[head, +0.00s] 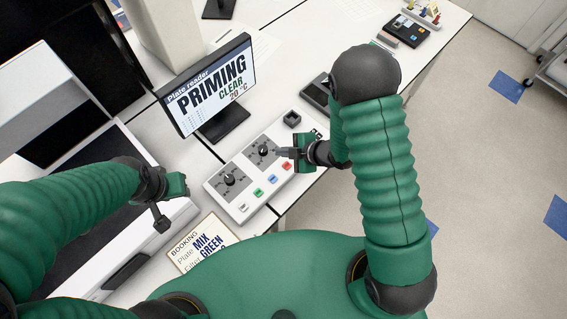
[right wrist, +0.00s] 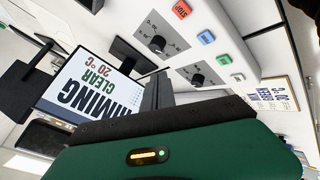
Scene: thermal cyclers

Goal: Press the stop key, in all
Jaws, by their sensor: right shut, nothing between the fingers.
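The white control box (head: 225,187) has two black dials and a row of coloured keys. The red stop key (head: 287,166) is at the right end of the row; its STOP label reads in the right wrist view (right wrist: 181,9). Blue (head: 272,179), green (head: 258,193) and white (head: 242,207) keys follow. My right gripper (head: 281,153) is shut and empty, over the box between the right dial (head: 262,151) and the stop key; I cannot tell its height. My left gripper (head: 178,187) is left of the box; its jaws are unclear.
A plate reader screen (head: 212,85) reads PRIMING, CLEAR, 20 °C. A booking card (head: 203,243) lies in front of the box, partly hidden by my body. A small dark block (head: 292,119) sits at the box's far end. More devices stand along the bench at the top right.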

